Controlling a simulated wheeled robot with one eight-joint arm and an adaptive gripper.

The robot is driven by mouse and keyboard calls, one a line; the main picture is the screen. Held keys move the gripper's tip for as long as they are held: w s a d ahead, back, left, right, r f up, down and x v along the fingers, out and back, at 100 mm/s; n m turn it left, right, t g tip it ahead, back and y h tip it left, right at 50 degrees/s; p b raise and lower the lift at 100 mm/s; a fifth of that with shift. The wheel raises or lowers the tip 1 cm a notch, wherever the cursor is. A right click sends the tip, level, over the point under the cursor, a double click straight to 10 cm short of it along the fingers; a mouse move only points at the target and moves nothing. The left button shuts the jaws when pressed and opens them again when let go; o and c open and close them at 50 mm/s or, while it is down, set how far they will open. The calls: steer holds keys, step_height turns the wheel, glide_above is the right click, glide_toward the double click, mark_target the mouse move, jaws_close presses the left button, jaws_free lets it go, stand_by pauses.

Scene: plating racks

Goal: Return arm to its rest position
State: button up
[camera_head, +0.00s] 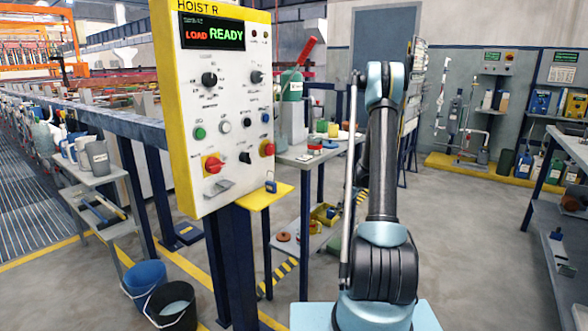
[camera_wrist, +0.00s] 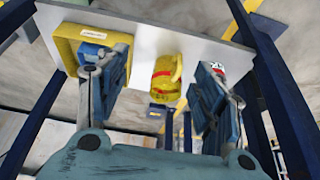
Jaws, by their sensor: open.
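My arm (camera_head: 384,165) stands up in the head view, right of the hoist control panel. Its gripper end does not show there. In the wrist view my gripper (camera_wrist: 158,92) is open, with one finger at the left and one at the right. A yellow cylindrical item with a red band (camera_wrist: 165,78) shows between and beyond the fingers. I see no finger closed on it, and the distance to it is unclear. It sits on a pale grey shelf (camera_wrist: 205,45). A yellow tray (camera_wrist: 66,43) is at the left, partly behind the left finger.
The yellow-edged control panel (camera_head: 225,120) stands close at left, reading "LOAD READY". A workbench (camera_head: 305,152) with a lower shelf lies behind my arm. Two buckets, blue (camera_head: 143,273) and black (camera_head: 172,300), stand on the floor at left. A metal table (camera_head: 570,145) is at right. Floor between is clear.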

steer(key=s+a+r+m+h, duration=0.1)
steer(key=s+a+r+m, duration=0.15)
steer(key=s+r, duration=0.9)
steer(key=s+a+r+m+h, duration=0.1)
steer(key=s+a+r+m, duration=0.15)
steer(key=s+r, duration=0.85)
steer(key=s+f+m, duration=0.2)
steer(key=s, duration=1.2)
steer(key=s+f+m+h, duration=0.1)
steer(key=s+f+m, duration=0.1)
steer(key=s, duration=1.3)
steer(key=shift+f+m+h, duration=0.3)
steer(key=shift+f+m, duration=0.05)
steer(key=shift+m, duration=0.45)
steer(key=shift+s, duration=0.1)
